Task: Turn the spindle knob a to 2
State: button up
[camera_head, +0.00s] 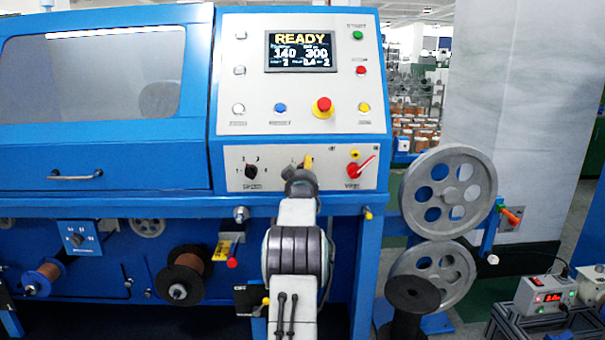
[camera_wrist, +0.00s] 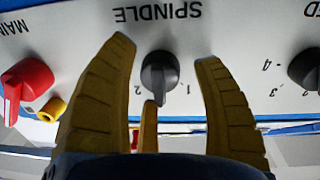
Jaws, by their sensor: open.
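The spindle knob (camera_wrist: 160,76) is a dark round knob with a ridge, on the pale panel under the upside-down word SPINDLE in the wrist view. Its ridge points down in that picture, between the numbers 1 and 2; the 2 is at its lower left. My gripper (camera_wrist: 164,55) is open, with one yellow finger on each side of the knob and visible gaps on both sides. A narrow yellow piece shows below the knob. In the head view my gripper (camera_head: 300,178) is at the lower panel and mostly hides the spindle knob.
A black speed knob (camera_head: 251,171) is to the left and a red main switch (camera_head: 354,170) to the right on the same panel. The upper panel has a display (camera_head: 301,51) reading READY, and a red stop button (camera_head: 323,107). Large grey pulleys (camera_head: 449,190) stand at the right.

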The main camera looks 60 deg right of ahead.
jog(key=shift+o, duration=0.2)
jog(key=c, duration=1.2)
